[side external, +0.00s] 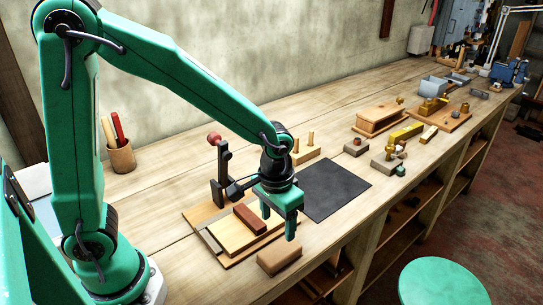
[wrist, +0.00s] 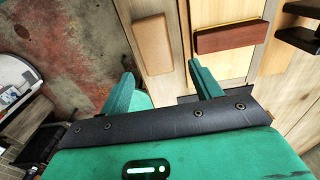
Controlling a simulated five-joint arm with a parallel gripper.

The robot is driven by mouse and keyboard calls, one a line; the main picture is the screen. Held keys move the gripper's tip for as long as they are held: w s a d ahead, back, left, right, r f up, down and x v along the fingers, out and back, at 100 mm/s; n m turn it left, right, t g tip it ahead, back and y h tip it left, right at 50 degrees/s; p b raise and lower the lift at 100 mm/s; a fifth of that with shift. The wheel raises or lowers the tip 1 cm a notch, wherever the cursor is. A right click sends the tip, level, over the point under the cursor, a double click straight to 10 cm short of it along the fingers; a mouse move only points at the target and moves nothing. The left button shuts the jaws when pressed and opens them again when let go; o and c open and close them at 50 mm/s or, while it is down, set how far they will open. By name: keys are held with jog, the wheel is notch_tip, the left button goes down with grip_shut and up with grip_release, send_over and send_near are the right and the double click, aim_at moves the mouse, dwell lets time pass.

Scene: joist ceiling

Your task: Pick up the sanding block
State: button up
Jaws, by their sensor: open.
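A tan, cork-coloured block with rounded edges, which looks like the sanding block (side external: 279,255), lies flat on the bench near its front edge. In the wrist view the tan block (wrist: 152,44) lies ahead of the fingertips, within the gap between them. My gripper (side external: 279,223) points down with its fingers apart and nothing between them. It is above the bench, close to the tan block and apparently not touching it. In the wrist view the two green fingers (wrist: 161,78) are spread.
A red-brown block (side external: 249,218) lies on a wooden board (side external: 222,218) beside a dark upright clamp (side external: 223,170). A dark mat (side external: 332,190) lies right of my gripper. A brush cup (side external: 121,157) stands at the back left. Wooden blocks and brass tools occupy the bench farther right.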

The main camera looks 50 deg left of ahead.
aim_at(280, 250)
jog(key=shift+w+d+f, duration=0.1)
jog(key=shift+d+f, duration=0.2)
jog(key=shift+f, duration=0.2)
jog(key=shift+d+f, duration=0.25)
jog(key=shift+f, duration=1.5)
jog(key=shift+f, duration=0.1)
jog(key=shift+f, duration=2.5)
jog(key=c, duration=0.8)
